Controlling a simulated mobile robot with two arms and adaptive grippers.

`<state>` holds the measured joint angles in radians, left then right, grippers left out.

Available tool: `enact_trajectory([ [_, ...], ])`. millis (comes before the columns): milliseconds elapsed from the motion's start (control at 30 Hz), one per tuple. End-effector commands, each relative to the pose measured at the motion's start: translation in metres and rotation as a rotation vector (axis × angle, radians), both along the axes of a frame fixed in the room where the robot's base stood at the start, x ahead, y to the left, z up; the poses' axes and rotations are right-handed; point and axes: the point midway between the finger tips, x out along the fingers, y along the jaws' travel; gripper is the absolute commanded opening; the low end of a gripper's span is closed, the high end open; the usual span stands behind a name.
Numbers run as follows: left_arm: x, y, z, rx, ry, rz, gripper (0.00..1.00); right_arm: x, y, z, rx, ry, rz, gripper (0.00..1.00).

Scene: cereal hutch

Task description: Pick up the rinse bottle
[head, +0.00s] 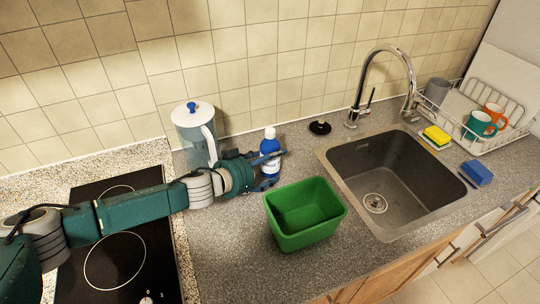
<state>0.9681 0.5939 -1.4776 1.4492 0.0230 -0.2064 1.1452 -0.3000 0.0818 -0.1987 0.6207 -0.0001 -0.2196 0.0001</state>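The rinse bottle (270,147), blue with a white cap and a pale label, stands upright on the counter near the back wall, left of the sink. My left gripper (275,168) reaches it from the left. Its fingers are spread apart, one toward the back and one toward the front, with the bottle between them. Whether either finger touches the bottle is hard to tell. Part of the bottle's lower body is hidden by the gripper. My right gripper is out of view.
A clear jug with a white lid (193,128) stands just behind my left wrist. A green bin (328,222) sits close in front of the bottle. The sink (372,157), faucet (404,62) and dish rack (505,144) are on the right; a black hob (125,262) is at left.

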Motion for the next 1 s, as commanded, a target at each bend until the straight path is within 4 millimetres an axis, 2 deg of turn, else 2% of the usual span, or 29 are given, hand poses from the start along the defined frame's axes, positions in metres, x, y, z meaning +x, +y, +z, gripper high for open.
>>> enact_trajectory([
  [33,0.0,0.0,0.0,0.0,0.0,0.0,0.63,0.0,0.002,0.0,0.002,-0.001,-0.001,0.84],
  [233,0.0,0.0,0.0,0.0,0.0,0.0,0.24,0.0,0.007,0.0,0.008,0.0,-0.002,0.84],
  [500,0.0,-0.001,0.003,-0.002,-0.003,-0.001,0.24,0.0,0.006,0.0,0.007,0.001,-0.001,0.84],
  [667,0.001,-0.001,0.013,-0.001,-0.006,-0.001,0.24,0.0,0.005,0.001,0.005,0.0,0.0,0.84],
  [867,0.002,0.0,0.045,-0.002,-0.009,-0.002,0.24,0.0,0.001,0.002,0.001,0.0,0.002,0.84],
  [1000,0.002,0.0,0.083,-0.002,-0.012,-0.003,0.23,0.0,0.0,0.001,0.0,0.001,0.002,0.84],
])
